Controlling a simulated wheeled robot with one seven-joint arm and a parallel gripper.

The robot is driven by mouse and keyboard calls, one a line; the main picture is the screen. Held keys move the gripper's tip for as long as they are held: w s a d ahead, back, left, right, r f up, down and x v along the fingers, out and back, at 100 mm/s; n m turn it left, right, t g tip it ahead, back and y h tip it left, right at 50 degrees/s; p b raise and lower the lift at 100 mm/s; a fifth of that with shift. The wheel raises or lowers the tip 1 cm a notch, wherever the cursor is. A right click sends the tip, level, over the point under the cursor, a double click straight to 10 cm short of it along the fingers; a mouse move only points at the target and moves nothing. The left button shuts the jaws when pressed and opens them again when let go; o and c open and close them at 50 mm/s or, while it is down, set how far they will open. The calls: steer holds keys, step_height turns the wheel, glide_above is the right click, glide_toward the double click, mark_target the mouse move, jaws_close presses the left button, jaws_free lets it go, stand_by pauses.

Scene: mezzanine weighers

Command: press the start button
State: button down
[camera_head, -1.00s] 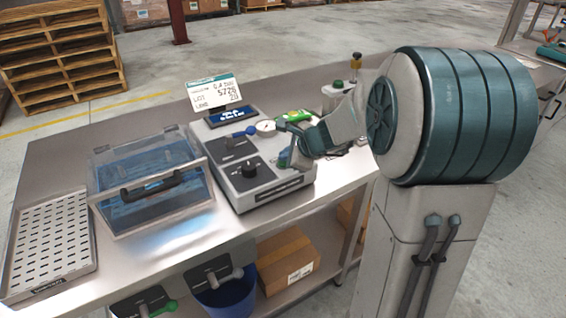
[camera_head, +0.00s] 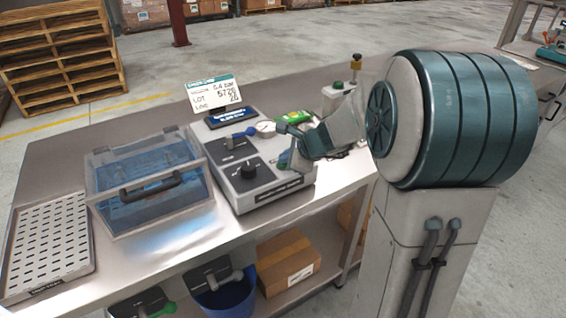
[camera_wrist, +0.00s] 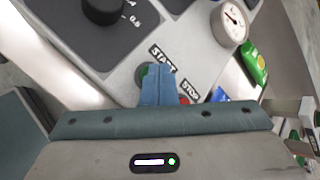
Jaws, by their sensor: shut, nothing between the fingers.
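The control box (camera_head: 228,183) stands on the steel bench with a black knob (camera_head: 248,170) on its top. In the wrist view the green start button (camera_wrist: 142,74) shows beside the START label (camera_wrist: 163,58), partly covered by my fingers. My gripper (camera_wrist: 158,72) is shut and empty, its blue fingertips over the button's right part. I cannot tell whether they touch it or whether it is pushed in. The red stop button (camera_wrist: 184,100) shows just right of the fingers, beside the STOP label (camera_wrist: 189,89), partly hidden. In the head view my gripper is at the box's right side.
A display sign (camera_head: 214,94) stands behind the box. A clear lidded bin (camera_head: 150,190) and a slotted tray (camera_head: 48,245) are to the left. Bare bench lies in front of the bin.

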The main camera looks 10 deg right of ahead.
steer(key=shift+r+p, duration=0.5)
steer(key=shift+r, duration=0.3)
step_height(320, 180, up, 5)
steer(key=p, duration=0.4)
stand_by(0.5)
